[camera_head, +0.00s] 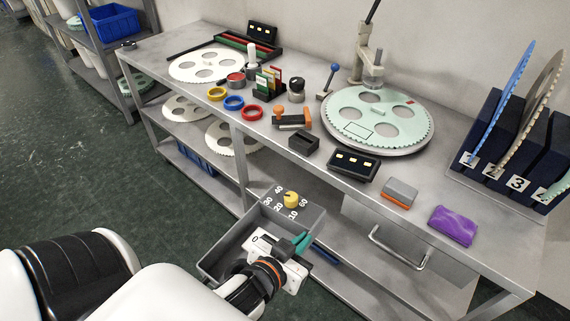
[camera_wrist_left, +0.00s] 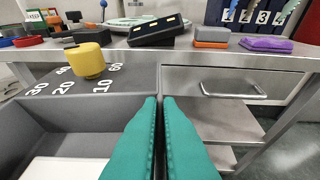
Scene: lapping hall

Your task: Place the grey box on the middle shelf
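The grey box (camera_head: 229,236) is an open tray with a raised panel carrying white numbers and a yellow knob (camera_head: 291,199). It is held in front of the bench, off the floor. In the left wrist view the grey box (camera_wrist_left: 72,132) fills the left side. My left gripper (camera_head: 302,242) has teal fingers closed on the box's right side wall; they also show in the left wrist view (camera_wrist_left: 158,100). A shelf under the bench top, the middle level (camera_head: 193,134), carries pale slotted discs at its left part. My right gripper is not in view.
The bench top (camera_head: 350,185) above is crowded with discs, rings, blocks and a purple pouch (camera_head: 453,226). A drawer with a metal handle (camera_head: 398,249) hangs under its right part. A lower shelf holds a blue crate (camera_head: 196,160). Bench legs divide the shelf space.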

